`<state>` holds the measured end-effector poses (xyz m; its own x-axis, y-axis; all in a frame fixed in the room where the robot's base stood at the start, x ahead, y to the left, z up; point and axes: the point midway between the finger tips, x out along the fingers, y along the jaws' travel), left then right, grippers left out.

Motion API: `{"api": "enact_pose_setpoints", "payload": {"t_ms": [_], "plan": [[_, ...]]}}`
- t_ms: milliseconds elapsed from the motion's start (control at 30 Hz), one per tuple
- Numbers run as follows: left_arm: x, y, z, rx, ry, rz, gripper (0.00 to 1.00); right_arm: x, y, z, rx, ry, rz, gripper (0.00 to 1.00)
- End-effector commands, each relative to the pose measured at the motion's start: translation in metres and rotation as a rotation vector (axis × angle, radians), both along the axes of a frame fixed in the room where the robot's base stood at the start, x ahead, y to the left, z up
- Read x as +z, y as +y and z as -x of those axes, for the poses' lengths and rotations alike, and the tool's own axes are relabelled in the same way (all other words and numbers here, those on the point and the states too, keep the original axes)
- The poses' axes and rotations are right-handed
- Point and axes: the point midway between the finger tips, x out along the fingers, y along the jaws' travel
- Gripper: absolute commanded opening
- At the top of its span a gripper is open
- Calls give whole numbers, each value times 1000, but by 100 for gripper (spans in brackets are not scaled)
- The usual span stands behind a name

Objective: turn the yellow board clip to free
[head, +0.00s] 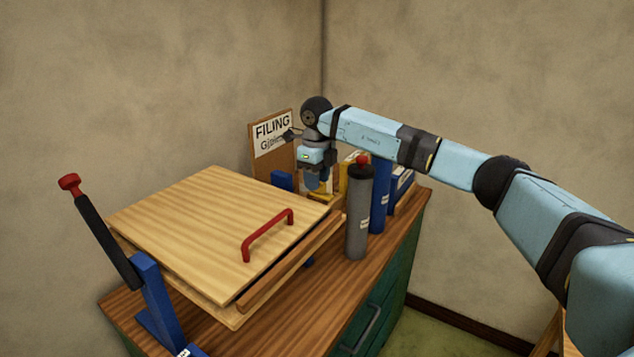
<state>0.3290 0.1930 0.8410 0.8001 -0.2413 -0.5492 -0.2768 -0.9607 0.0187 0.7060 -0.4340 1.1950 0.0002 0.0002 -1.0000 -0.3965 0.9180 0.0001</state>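My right gripper (316,185) points down at the back of the bench, in front of the lower right part of the upright board (273,137) marked "FILING". Its fingers are small and partly merged with things behind, so their gap cannot be made out. A small yellow part (323,197) shows just below the fingers, behind the wooden lid; it may be the yellow board clip. Its turn position and any contact with the gripper cannot be told. My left gripper is not in view.
A wooden press lid with a red handle (268,234) fills the bench's middle. A blue lever stand with a red knob (69,182) is at left. A grey bottle with a red cap (359,213) and blue containers (381,195) stand right of the gripper.

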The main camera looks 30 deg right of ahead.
Motion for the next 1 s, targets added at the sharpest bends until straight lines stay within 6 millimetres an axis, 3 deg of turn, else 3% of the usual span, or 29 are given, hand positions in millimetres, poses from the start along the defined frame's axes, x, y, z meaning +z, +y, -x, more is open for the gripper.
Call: {"api": "enact_pose_setpoints", "payload": {"t_ms": [500,700,1000], "plan": [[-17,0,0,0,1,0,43,107,0,0,1,-2,-1,38],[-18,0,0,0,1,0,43,125,0,0,1,-1,0,38],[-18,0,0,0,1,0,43,128,0,0,1,-1,0,38]]}}
